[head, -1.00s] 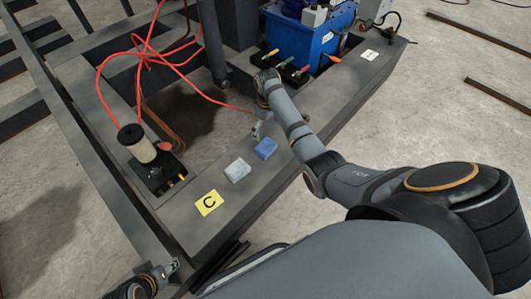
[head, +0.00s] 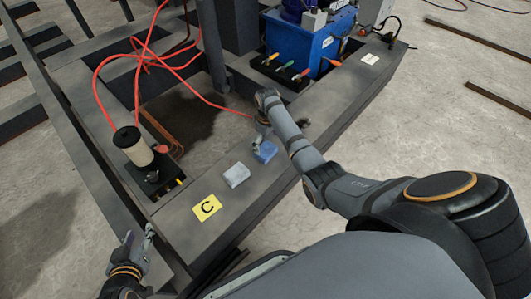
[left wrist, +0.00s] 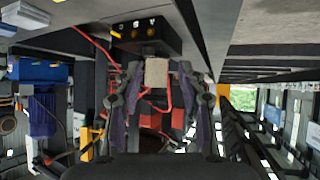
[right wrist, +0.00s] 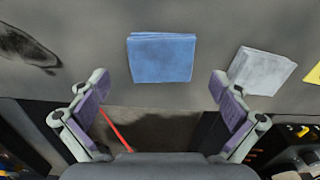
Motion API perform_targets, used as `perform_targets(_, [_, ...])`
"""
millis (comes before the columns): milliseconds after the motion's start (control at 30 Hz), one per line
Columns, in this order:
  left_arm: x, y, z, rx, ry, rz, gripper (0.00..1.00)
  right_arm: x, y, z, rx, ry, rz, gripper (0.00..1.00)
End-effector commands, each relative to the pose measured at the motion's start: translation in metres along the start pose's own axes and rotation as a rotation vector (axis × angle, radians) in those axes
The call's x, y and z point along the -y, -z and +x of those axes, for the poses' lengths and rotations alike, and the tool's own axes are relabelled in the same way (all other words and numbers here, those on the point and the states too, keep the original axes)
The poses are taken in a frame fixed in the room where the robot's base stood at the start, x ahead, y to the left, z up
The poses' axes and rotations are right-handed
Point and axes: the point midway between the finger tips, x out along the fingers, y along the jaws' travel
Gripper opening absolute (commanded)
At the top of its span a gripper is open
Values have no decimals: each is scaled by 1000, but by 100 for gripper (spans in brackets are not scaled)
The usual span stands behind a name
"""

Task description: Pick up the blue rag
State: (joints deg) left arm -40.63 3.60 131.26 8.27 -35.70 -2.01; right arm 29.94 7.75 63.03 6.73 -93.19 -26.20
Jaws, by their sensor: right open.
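The blue rag (head: 265,152) is a folded square lying flat on the dark steel beam (head: 300,130). It also shows in the right wrist view (right wrist: 162,58), ahead of and between the fingertips. My right gripper (head: 257,145) is over the beam at the rag's far left edge in the head view. In the right wrist view its fingers (right wrist: 157,88) are spread wide with nothing between them, and I cannot tell whether they touch the rag. My left gripper (head: 139,238) is at the lower left, away from the rag. Its fingers (left wrist: 158,75) are apart and empty.
A black box with a pale spool (head: 132,146) and red cables stands left. A blue machine (head: 305,45) stands behind. An opening lies inside the frame.

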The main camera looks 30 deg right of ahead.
Motion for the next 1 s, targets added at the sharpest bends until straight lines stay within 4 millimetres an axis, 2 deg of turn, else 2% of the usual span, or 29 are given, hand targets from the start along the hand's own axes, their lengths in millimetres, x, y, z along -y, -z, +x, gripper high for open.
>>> perform_targets(167, [2,45,1,-172,9,16,40,1,-1,9,0,0,0,100])
perform_targets(467, [2,120,-15,-467,18,40,40,4,-3,21,0,0,0,100])
perform_targets(800, [-2,196,-57,-812,21,70,40,4,-4,36,-1,0,0,100])
perform_targets(1000, [-5,224,-82,-963,19,85,40,4,-4,43,-1,0,0,100])
